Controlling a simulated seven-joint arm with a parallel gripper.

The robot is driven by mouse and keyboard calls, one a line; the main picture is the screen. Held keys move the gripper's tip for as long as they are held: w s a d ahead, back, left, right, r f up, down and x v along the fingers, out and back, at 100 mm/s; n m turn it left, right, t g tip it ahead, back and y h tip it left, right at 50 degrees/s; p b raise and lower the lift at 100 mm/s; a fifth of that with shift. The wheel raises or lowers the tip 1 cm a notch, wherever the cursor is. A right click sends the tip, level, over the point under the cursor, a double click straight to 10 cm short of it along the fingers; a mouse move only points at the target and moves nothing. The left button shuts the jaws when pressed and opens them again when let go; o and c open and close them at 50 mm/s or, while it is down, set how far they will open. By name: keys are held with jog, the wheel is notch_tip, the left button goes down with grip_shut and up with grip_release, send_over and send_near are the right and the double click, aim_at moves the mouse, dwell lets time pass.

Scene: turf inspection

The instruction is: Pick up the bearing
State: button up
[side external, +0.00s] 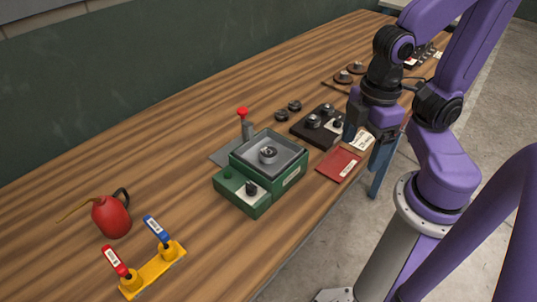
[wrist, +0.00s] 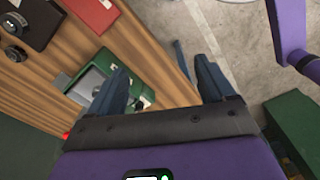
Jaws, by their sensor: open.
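A small metal ring, which looks like a bearing (side external: 268,154), sits in the square grey tray on top of a green box (side external: 238,189). Other dark ring-shaped parts (side external: 288,110) lie on the bench behind it, so I cannot tell for certain which one is meant. My gripper (side external: 352,130) is above the bench's front edge, right of the green box and apart from it. In the wrist view my gripper (wrist: 162,84) has its two fingers spread and nothing between them. The left finger partly covers the green box (wrist: 125,80) there.
A dark block with round parts (side external: 303,130) and a red booklet (side external: 338,164) lie near my gripper. A red-topped post (side external: 243,122) stands behind the green box. A red oil can (side external: 111,216) and yellow valve stand (side external: 153,272) are at left. Bare wood lies between.

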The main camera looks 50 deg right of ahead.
jog(key=w+d+f+m+g+y, duration=0.25)
jog(key=w+m, duration=0.35)
jog(key=m, duration=0.3)
jog(key=w+d+f+m+g+y, duration=0.1)
jog(key=w+m+g+y, duration=0.1)
jog(key=w+m+g, duration=0.35)
jog(key=m+t+y, duration=0.8)
jog(key=m+y, duration=0.1)
jog(key=m, duration=0.7)
send_near(268, 153)
jog(key=shift+h, duration=0.25)
jog(key=x, duration=0.8)
jog(key=shift+w+r, duration=0.1)
jog(key=c, duration=1.4)
jog(key=shift+o, duration=0.2)
